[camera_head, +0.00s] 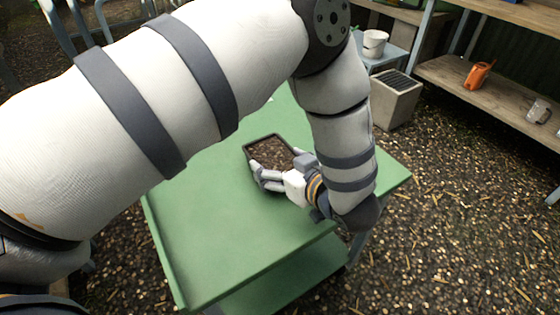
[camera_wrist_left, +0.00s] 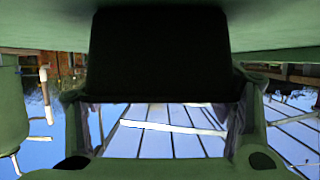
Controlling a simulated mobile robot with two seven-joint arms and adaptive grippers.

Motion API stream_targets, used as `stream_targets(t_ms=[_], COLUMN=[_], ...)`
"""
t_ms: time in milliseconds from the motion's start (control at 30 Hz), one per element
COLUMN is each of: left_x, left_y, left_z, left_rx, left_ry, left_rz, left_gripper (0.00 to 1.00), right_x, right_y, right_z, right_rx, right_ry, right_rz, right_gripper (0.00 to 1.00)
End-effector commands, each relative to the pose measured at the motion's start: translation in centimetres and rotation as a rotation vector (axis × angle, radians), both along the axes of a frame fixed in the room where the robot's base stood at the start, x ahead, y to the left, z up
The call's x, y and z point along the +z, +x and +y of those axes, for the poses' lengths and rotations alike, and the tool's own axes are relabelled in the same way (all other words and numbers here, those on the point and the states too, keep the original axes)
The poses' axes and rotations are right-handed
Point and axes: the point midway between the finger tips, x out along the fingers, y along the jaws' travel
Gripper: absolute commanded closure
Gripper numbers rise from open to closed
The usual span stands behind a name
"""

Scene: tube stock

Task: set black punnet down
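The black punnet (camera_head: 247,147) is a shallow rectangular tray filled with brown soil, upright at the green table (camera_head: 235,240). My left gripper (camera_head: 276,160) has a finger on either side of the punnet's near part and looks shut on it. In the left wrist view the punnet (camera_wrist_left: 158,55) is a dark block between the two fingers, close to the green surface along the top. I cannot tell whether its underside touches the table. My right gripper is in neither view.
The tabletop is bare in front of the punnet. Behind it stand a grey slatted box (camera_head: 392,102) and a white bucket (camera_head: 374,43). A wooden shelf (camera_head: 460,88) at the right holds an orange watering can (camera_head: 478,76) and a clear jug (camera_head: 538,111). The ground is gravel.

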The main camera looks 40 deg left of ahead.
Motion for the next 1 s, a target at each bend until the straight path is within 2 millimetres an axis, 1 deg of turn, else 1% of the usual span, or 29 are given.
stream_targets(t_ms=[33, 67, 100, 367, 467, 567, 800, 900, 1000], left_x=[0.0, 0.0, 0.0, 0.0, 0.4, 1.1, 3.6, 4.3, 4.7], left_y=[0.0, 0.0, 0.0, 0.0, 0.0, -0.5, -2.8, -3.6, -4.1], left_z=[0.0, 0.0, 0.0, 0.0, 0.0, -1.5, -7.1, -8.8, -9.8], left_rx=[0.000, 0.000, 0.000, 0.000, -0.001, -0.005, -0.004, -0.003, -0.001], left_ry=[0.000, 0.000, 0.000, 0.000, 0.000, -0.001, 0.000, 0.000, 0.001], left_rz=[0.000, 0.000, 0.000, 0.001, -0.002, -0.002, -0.003, -0.001, -0.001], left_gripper=[0.16, 0.10, 0.05, 0.05, 0.05, 0.05, 0.05, 0.05, 0.05], right_x=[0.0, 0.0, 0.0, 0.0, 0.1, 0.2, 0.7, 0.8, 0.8], right_y=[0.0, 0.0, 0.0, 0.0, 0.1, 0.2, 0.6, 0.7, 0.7], right_z=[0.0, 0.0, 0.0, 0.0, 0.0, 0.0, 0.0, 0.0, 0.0], right_rx=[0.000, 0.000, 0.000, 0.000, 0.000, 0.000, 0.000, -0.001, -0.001], right_ry=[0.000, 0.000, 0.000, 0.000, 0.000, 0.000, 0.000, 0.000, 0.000], right_rz=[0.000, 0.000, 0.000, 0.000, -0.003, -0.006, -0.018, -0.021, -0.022], right_gripper=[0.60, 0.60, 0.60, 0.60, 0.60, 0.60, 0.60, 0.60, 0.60])
